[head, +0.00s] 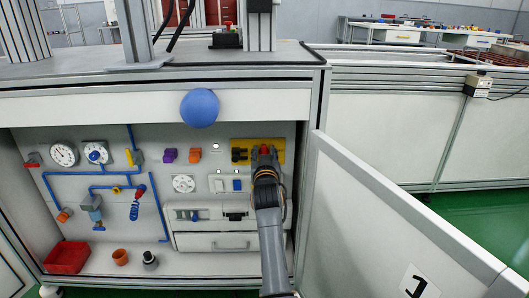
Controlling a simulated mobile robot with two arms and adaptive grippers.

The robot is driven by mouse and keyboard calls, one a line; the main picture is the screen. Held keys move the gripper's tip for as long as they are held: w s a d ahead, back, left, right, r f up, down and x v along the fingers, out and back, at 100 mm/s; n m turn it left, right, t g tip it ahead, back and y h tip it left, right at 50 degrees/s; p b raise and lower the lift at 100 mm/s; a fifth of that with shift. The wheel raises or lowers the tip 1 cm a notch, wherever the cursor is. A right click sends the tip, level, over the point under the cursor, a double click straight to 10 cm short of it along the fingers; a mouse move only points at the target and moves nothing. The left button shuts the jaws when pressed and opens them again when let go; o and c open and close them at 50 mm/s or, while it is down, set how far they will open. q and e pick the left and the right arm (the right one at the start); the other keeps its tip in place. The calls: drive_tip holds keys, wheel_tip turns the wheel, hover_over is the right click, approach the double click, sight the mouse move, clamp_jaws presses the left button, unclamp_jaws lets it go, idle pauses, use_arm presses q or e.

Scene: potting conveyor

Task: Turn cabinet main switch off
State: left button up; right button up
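The cabinet (155,105) stands open in front of me. A yellow plate (278,146) is on its back panel, at the upper right. A red switch handle (264,150) shows on this plate, partly covered by my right gripper (264,156). My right arm rises from the bottom of the view, and the gripper's dark fingertips are at the red handle. Whether they are closed on it or only beside it I cannot tell. A dark part (239,155) sits on the plate's left end. The handle's exact position is hidden. My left gripper is not in view.
The open cabinet door (375,225) stands close to the right of my arm. A blue ball (200,108) is at the cabinet's upper front edge. Gauges (64,154), blue pipes and small white switches (226,184) fill the panel. A red bin (67,257) stands at lower left.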

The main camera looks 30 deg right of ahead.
drive_tip(key=shift+c, duration=0.2)
drive_tip(key=shift+s, duration=0.1)
clamp_jaws()
drive_tip(key=shift+r, duration=0.1)
